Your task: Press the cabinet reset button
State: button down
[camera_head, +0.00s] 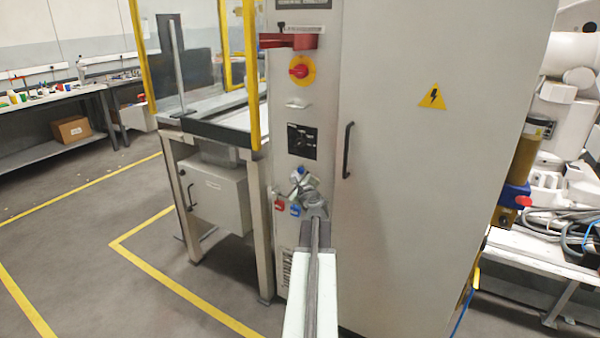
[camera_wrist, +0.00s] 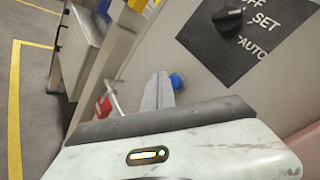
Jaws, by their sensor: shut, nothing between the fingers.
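The tall grey cabinet (camera_head: 430,180) stands in front of me, with a narrow control panel on its left part. In the wrist view a round blue button (camera_wrist: 177,82) shows on the panel, just right of my fingertips. I take it for the reset button; no label on it is readable. In the head view my gripper (camera_head: 301,183) mostly covers that spot. My gripper (camera_wrist: 159,82) is shut and empty, its tips close to the panel beside the button. I cannot tell whether they touch it.
Above is a black OFF/SET/AUTO selector plate (camera_wrist: 248,35), also in the head view (camera_head: 302,141). Red (camera_head: 279,205) and blue (camera_head: 295,210) fittings sit below. A glazed yellow-framed station (camera_head: 205,120) stands left.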

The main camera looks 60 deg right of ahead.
jog(key=shift+d, duration=0.15)
jog(key=shift+d, duration=0.25)
jog(key=shift+d, duration=0.5)
dwell(0.5)
jog(key=shift+a, duration=0.95)
jog(key=a, duration=0.5)
dwell(0.3)
dwell(0.4)
